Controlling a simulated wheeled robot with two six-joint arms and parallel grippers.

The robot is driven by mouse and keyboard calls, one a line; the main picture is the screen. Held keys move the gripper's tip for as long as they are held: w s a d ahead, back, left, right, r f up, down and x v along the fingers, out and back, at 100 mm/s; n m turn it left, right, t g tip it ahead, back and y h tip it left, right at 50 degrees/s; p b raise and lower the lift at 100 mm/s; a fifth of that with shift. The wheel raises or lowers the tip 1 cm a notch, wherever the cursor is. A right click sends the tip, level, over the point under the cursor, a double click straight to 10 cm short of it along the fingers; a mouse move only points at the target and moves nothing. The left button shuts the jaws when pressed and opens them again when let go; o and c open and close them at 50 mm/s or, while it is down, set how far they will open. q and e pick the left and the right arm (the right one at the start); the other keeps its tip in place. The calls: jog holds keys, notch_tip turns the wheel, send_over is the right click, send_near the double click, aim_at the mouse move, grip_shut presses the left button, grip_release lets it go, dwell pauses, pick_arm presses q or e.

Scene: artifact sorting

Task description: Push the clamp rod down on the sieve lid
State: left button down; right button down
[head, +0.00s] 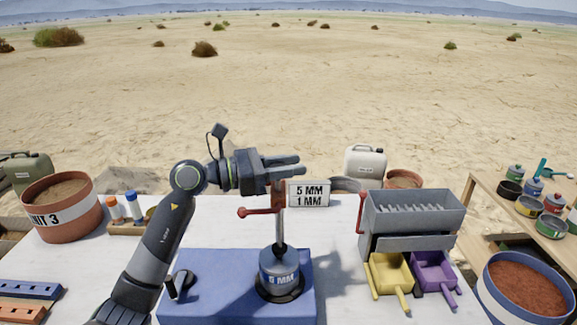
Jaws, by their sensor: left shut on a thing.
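My left gripper (287,166) comes in from the left and is shut at the top of the clamp rod (279,226). The rod stands upright, with a red part and a red side handle (254,211) below my fingers. Its lower end meets the top of the grey sieve stack (281,278), marked "5 MM". Whether the rod's foot presses on the sieve lid (269,256) cannot be told. The stack sits on a dark round base on a blue block (220,290). The exact grip on the rod is partly hidden by the fingers. My right gripper is not in view.
A "5 MM 1 MM" sign (308,194) stands close behind the rod. A grey sorting box (410,218) with a yellow tray (388,272) and a purple tray (434,270) stands to the right. A tub marked "UNIT 3" (66,222) and capped tubes stand left.

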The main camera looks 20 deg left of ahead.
pick_arm(q)
jog(key=shift+f, duration=0.2)
jog(key=c, duration=1.1)
grip_release()
jog(key=shift+s+a, duration=0.25)
jog(key=shift+a, duration=0.25)
jog(key=shift+b+v, duration=2.85)
jog(key=shift+v, duration=5.35)
